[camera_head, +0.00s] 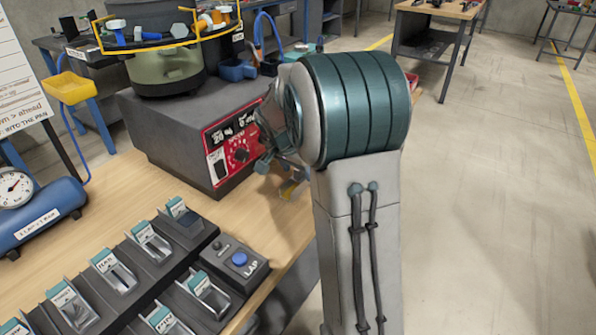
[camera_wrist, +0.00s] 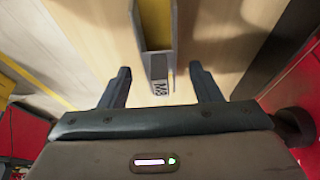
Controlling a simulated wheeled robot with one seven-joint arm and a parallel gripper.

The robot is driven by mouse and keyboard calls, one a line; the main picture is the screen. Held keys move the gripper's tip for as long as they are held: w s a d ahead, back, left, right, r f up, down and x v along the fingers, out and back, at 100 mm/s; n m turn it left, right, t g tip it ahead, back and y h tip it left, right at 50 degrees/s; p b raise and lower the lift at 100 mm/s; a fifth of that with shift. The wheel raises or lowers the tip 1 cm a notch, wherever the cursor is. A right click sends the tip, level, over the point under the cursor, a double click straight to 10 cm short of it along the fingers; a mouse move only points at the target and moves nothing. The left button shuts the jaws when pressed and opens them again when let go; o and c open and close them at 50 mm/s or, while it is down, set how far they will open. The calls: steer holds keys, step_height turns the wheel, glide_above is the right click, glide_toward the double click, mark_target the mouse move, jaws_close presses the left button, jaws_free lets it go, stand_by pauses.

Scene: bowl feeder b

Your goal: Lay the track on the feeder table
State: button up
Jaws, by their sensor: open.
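In the wrist view a grey channel-shaped track (camera_wrist: 159,51) with a yellow inside and an "M8" label lies over the pale wooden surface. Its labelled end points between the two dark fingers of my gripper (camera_wrist: 162,82). The fingers are spread, with a gap on either side of the track, and do not touch it. In the head view my arm hides most of the gripper, and only a small yellow piece (camera_head: 291,189) shows below it; I cannot tell if that is the track. The wooden feeder table (camera_head: 262,217) carries the bowl feeder (camera_head: 167,70).
The feeder's grey base has a red control panel (camera_head: 236,147) close to my arm. Several dark holders with labelled metal chutes (camera_head: 113,272) and a LAP button box (camera_head: 236,264) fill the table's front. A blue compressor (camera_head: 40,215) stands left.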

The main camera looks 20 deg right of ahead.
steer(key=p+v, duration=0.1)
steer(key=v, duration=1)
steer(key=s+a+f+n+y, duration=0.1)
steer(key=s+a+f+n, duration=0.1)
steer(key=s, duration=0.6)
steer(key=s+a+f+n+y, duration=0.1)
steer(key=s+a+f+n, duration=0.1)
steer(key=s+n, duration=0.3)
steer(key=s+a+f+n+y, duration=0.1)
steer(key=s+a+n, duration=0.3)
steer(key=s, duration=0.7)
steer(key=shift+s+f+g+y, duration=0.2)
steer(key=shift+f+g+y, duration=0.1)
steer(key=shift+f, duration=0.15)
steer(key=shift+r, duration=0.1)
